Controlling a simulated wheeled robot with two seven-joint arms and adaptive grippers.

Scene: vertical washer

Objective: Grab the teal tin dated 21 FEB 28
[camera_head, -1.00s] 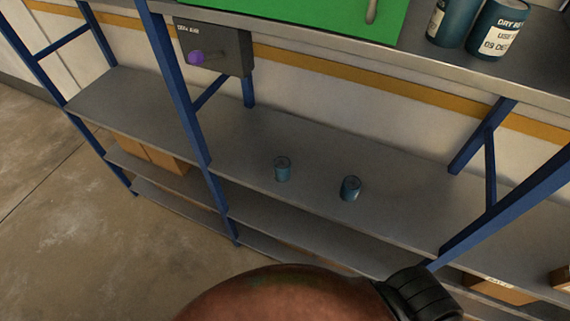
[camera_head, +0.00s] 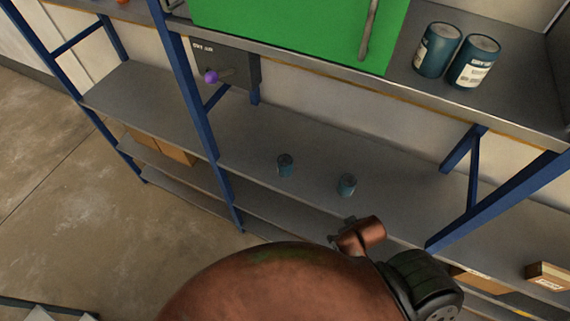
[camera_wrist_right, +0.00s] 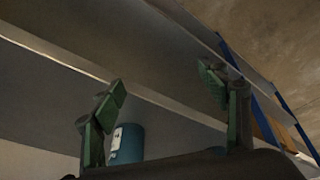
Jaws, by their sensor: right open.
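Two teal tins with pale labels stand side by side on the upper worktop in the head view, a left one (camera_head: 437,50) and a right one (camera_head: 474,62). No date is legible now. In the wrist view my right gripper (camera_wrist_right: 163,88) is open, its green-padded fingers wide apart with nothing between the tips. A teal tin (camera_wrist_right: 127,143) shows beyond its left finger, partly hidden; I cannot tell which one. My left gripper is not in view.
A green mat (camera_head: 290,30) with a metal tool (camera_head: 369,28) lies on the worktop. A grey box with a purple knob (camera_head: 211,76) hangs below its edge. Blue posts (camera_head: 205,110) frame the shelves. A cardboard box (camera_head: 548,276) is at lower right.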

